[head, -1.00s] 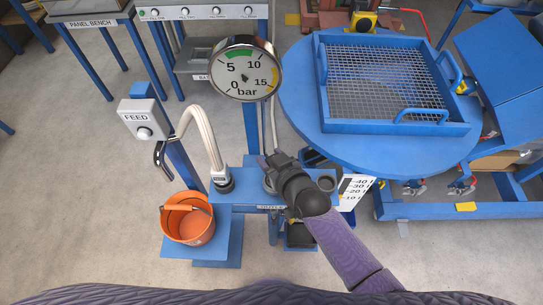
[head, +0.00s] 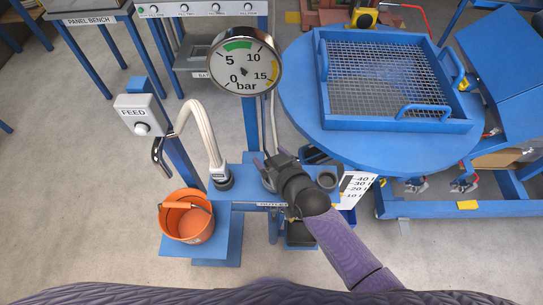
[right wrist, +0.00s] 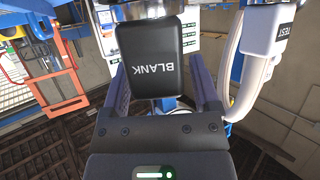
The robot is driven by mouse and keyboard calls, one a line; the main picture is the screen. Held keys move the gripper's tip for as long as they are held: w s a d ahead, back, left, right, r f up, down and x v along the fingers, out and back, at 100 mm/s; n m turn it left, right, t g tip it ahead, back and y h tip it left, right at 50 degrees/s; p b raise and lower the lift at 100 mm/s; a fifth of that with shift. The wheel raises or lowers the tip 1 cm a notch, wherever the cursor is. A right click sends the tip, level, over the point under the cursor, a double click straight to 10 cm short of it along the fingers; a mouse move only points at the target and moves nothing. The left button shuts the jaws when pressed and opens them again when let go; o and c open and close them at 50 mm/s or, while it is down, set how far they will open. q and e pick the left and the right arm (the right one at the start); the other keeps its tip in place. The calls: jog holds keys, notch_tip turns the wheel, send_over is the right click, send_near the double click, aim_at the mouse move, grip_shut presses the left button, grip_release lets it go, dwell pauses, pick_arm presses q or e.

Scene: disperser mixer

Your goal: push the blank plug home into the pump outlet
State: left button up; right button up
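The blank plug (right wrist: 150,62), a black block marked BLANK, stands between the two fingers of my right gripper (right wrist: 158,80) in the right wrist view. It sits nearer the left finger, and a narrow gap seems to show by the right finger; I cannot tell whether the fingers grip it. In the head view my right gripper (head: 270,168) is over the middle of the blue pump stand (head: 245,190) and hides the plug and the outlet under it. How deep the plug sits is hidden. My left gripper is not seen.
A white hose (head: 207,130) stands on the pump stand left of my right gripper. A pressure gauge (head: 244,62) rises behind it. An orange bucket (head: 186,221) and FEED box (head: 137,114) are at left. A round blue table (head: 300,90) with a mesh tray (head: 390,128) is close at right.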

jog(key=shift+o, duration=0.7)
jog(key=shift+s, duration=0.15)
pick_arm(q)
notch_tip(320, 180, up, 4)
jog(key=p, duration=0.3)
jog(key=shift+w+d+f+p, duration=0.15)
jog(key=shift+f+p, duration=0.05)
jog(key=shift+p, duration=0.15)
pick_arm(e)
jog(key=v, duration=0.9)
jog(key=shift+s+d+r, duration=0.2)
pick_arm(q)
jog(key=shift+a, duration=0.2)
